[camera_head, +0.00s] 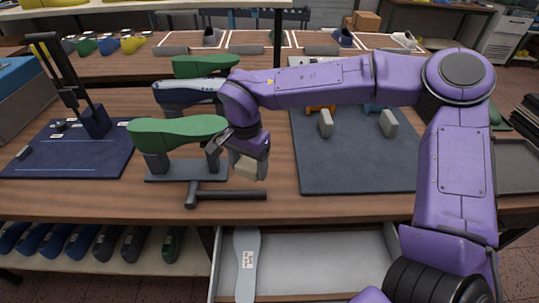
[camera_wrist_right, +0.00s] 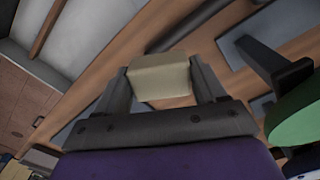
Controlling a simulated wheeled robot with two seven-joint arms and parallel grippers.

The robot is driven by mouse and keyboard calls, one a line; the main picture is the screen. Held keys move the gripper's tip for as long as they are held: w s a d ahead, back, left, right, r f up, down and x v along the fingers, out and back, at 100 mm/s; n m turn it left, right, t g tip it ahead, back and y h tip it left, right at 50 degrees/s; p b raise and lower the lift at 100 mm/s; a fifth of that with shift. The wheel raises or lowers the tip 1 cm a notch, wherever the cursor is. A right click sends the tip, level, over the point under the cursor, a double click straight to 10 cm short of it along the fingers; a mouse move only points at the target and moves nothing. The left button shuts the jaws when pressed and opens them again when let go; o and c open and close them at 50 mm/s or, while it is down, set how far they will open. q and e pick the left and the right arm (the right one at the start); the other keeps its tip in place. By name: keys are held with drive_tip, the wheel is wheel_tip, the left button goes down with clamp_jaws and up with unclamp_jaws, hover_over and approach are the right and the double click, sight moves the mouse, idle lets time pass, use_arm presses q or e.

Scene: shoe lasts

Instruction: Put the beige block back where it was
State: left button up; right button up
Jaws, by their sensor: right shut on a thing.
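The beige block (camera_head: 248,167) is held between the fingers of my right gripper (camera_head: 241,153), in the middle of the head view. In the right wrist view the beige block (camera_wrist_right: 160,78) sits between the two dark fingers of the gripper. The gripper is shut on it and holds it above the wooden table (camera_head: 280,203), just right of a green shoe last on a stand (camera_head: 177,132). My left gripper is not in view.
A hammer-like tool (camera_head: 228,196) lies below the block. A dark grey mat (camera_head: 355,178) with two light grey blocks (camera_head: 326,124) is to the right. A blue mat (camera_head: 75,160) is at left. An open drawer (camera_head: 315,265) is below the table's front edge.

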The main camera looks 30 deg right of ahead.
wheel_tip(320, 180, up, 2)
drive_tip(key=d+m, duration=0.3)
drive_tip(key=m, duration=0.7)
drive_tip(key=m+p, duration=0.2)
drive_tip(key=p, duration=0.3)
hover_over(276, 159)
wheel_tip(276, 159, down, 10)
drive_tip(key=shift+a+f, duration=0.1)
drive_tip(key=shift+a, duration=0.05)
wheel_tip(276, 159, down, 3)
drive_tip(key=shift+s+r+p, duration=0.1)
drive_tip(key=shift+r+p, duration=0.1)
drive_tip(key=shift+p, duration=0.3)
drive_tip(key=shift+f, duration=0.25)
drive_tip(key=shift+f+b, duration=0.3)
drive_tip(key=shift+b, duration=0.05)
drive_tip(key=o, duration=0.9)
drive_tip(key=shift+r, duration=0.1)
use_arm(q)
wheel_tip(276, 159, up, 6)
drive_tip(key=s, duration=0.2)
use_arm(e)
drive_tip(key=shift+o, duration=0.2)
